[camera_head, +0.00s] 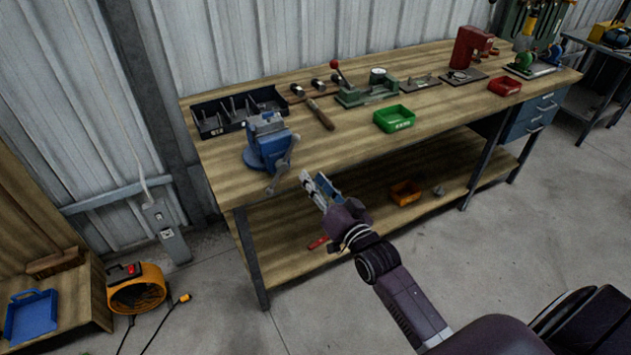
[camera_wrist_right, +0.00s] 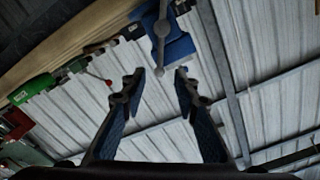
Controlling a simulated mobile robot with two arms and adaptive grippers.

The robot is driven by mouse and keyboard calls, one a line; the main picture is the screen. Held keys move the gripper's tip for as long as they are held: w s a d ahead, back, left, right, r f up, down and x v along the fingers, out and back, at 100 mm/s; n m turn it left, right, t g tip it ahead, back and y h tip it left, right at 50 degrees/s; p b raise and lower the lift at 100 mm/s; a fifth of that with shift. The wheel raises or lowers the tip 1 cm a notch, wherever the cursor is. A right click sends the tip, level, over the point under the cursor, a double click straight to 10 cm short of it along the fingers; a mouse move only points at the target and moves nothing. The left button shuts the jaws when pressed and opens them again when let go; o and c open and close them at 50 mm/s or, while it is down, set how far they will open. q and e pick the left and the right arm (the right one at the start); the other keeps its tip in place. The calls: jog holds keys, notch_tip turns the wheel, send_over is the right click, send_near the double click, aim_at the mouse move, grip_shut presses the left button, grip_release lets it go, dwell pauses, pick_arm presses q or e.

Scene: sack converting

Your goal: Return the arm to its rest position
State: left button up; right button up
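My right gripper (camera_head: 318,190) is in front of the workbench's left part, near its front edge, in the head view. In the right wrist view its two fingers (camera_wrist_right: 158,82) stand wide apart with nothing between them. It is open and empty. My right arm reaches up to it from the lower right. The blue vise (camera_head: 268,143) on the bench is close to the gripper but apart from it; it also shows in the right wrist view (camera_wrist_right: 178,40) beyond the fingertips. My left gripper is not in view.
The wooden workbench (camera_head: 345,150) holds a black divided bin (camera_head: 238,110), a hammer (camera_head: 321,114), a green tray (camera_head: 394,118) and a red tray (camera_head: 504,86). An orange bin (camera_head: 405,192) sits on the lower shelf. An orange blower (camera_head: 136,289) is on the floor at left.

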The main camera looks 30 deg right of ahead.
dwell(0.4)
jog(key=s+a+f+n+g, duration=0.1)
jog(key=s+f+g, duration=0.3)
jog(key=f, duration=0.8)
jog(key=s+f+n+g, duration=0.1)
jog(key=s+f, duration=0.5)
jog(key=f, duration=0.6)
jog(key=s+a+f+n+g, duration=0.1)
jog(key=s+f+g, duration=0.3)
jog(key=f, duration=0.8)
jog(key=s+f+n+g, duration=0.1)
jog(key=s+f, duration=0.5)
jog(key=s, duration=0.7)
jog(key=s+a+f+n+g, duration=0.1)
jog(key=s+f+n+g, duration=0.1)
jog(key=s+f+g, duration=0.2)
jog(key=s+a+f+n+g, duration=0.1)
jog(key=s+f, duration=0.9)
jog(key=s, duration=1.1)
jog(key=shift+s+a+n+g+h, duration=0.2)
jog(key=shift+s+n+g+h, duration=0.25)
jog(key=shift+g, duration=0.55)
jog(key=shift+w+f, duration=0.1)
